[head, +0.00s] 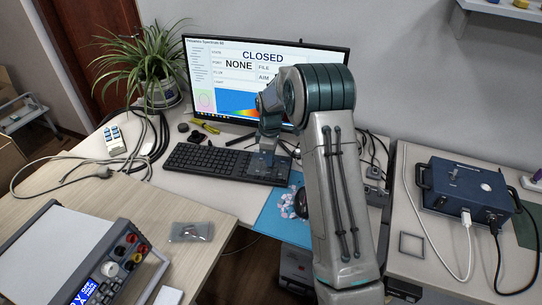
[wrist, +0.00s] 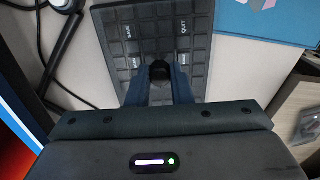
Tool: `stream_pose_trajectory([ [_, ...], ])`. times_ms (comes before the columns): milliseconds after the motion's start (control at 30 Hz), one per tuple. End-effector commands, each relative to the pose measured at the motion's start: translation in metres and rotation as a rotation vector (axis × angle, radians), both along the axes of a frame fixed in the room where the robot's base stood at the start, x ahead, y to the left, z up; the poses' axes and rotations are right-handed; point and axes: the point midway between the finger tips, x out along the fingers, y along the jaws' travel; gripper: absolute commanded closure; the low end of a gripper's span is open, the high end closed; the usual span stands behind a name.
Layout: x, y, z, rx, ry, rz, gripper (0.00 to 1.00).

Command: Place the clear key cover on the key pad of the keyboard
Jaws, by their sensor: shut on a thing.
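The black keyboard (head: 208,161) lies on the desk in front of the monitor, its key pad (head: 277,175) at the right end. My gripper (head: 267,161) is low over the key pad. In the wrist view, keys marked SAVE and QUIT show on the key pad (wrist: 195,40) just ahead of my gripper (wrist: 160,82). Its fingers are shut on a small dark knob (wrist: 160,70), which I take to be the grip of the clear key cover. The cover's clear sheet hardly stands out from the keys, so I cannot tell whether it touches them.
The monitor (head: 252,82) stands behind the keyboard and cables lie around it. A blue mat (head: 284,226) is in front. A blue instrument box (head: 466,189) and a small square frame (head: 412,245) are on the right bench. A clear packet (head: 191,231) lies on the left table.

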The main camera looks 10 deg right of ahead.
Motion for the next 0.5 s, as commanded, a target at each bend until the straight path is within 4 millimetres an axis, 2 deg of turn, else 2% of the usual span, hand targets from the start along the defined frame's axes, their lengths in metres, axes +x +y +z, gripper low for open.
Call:
stream_pose_trajectory([
  [367, 0.0001, -0.0003, -0.0067, 0.0, -0.001, 0.0, 1.0],
  [400, 0.0001, -0.0004, -0.0062, 0.0, -0.001, 0.0, 0.75],
  [467, 0.0001, -0.0004, -0.0058, 0.0, -0.001, 0.0, 0.59],
  [500, 0.0001, -0.0004, -0.0058, 0.0, -0.001, 0.0, 0.59],
])
